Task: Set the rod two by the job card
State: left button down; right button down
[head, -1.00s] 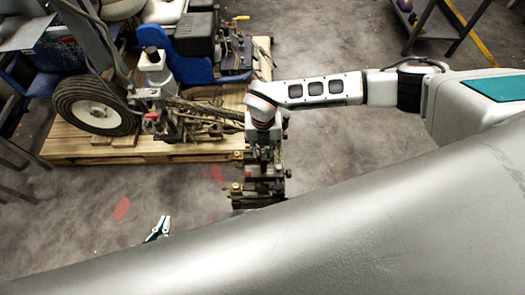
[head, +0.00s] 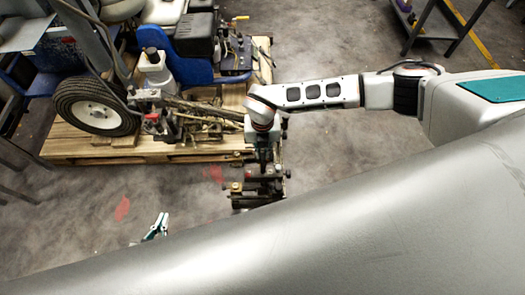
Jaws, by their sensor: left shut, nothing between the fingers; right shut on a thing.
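A dark metal assembly with brass-coloured knobs (head: 243,188) stands beyond the edge of my body, in front of the pallet. My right gripper (head: 264,168) points down at its upper part and is shut on a part there. The fingertips are small and dark, so I cannot tell which part or rod it is. My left gripper (head: 156,229) shows at the lower left with teal and grey fingers, shut and empty, apart from the assembly. I cannot make out a job card or rod two.
A wooden pallet (head: 95,150) carries the line striper, with a wheel (head: 97,105), a blue frame and an engine (head: 185,35). A metal stand (head: 440,30) is at the upper right. Grey floor (head: 350,150) is open beneath the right arm.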

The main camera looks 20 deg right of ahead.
notch_tip(320, 180, up, 6)
jog(key=p, duration=0.4)
jog(key=shift+w+r, duration=0.15)
jog(key=shift+r, duration=0.05)
jog(key=shift+f, duration=0.1)
jog(key=c, duration=2.1)
grip_release()
jog(key=shift+f, duration=0.1)
notch_tip(320, 180, up, 12)
jog(key=shift+r, duration=0.1)
